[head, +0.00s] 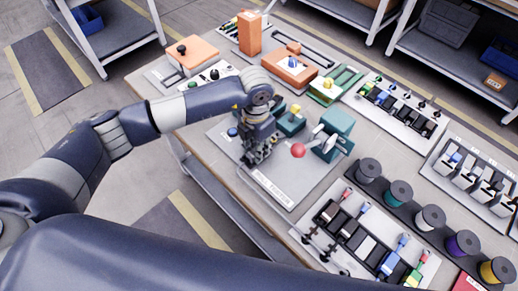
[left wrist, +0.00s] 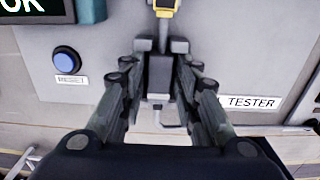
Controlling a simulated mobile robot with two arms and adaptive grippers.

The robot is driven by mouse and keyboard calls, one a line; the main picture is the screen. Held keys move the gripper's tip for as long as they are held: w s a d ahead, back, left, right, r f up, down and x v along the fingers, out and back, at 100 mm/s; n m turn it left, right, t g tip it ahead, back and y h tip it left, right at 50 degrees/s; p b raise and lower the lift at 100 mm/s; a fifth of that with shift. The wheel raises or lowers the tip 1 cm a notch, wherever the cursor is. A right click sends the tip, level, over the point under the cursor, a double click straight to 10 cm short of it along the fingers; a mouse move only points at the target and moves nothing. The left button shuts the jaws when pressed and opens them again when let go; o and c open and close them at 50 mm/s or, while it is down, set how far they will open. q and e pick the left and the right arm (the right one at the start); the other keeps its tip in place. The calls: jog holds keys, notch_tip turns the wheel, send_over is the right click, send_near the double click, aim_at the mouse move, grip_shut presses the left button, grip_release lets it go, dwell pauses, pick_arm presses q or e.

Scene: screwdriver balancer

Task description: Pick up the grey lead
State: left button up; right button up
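My left gripper (head: 258,157) points down over the grey tester plate (head: 283,189), near its left side. In the left wrist view its two dark fingers (left wrist: 160,58) converge close together near a narrow grey piece with a yellow part (left wrist: 165,6) beyond it. I cannot tell whether that piece is the grey lead or whether the fingers grip it. The tester plate (left wrist: 235,60) carries a blue reset button (left wrist: 66,60) and a TESTER label. I cannot single out the grey lead in the head view. My right gripper is not in view.
A teal fixture (head: 336,128) with a red ball knob (head: 298,151) stands just right of the gripper. A white tray (head: 325,252) of coloured-ended parts lies in front. Several spools (head: 430,217) stand at the right. Orange blocks (head: 290,72) stand behind.

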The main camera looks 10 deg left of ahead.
pick_arm(q)
grip_shut()
jog(key=shift+r, duration=0.15)
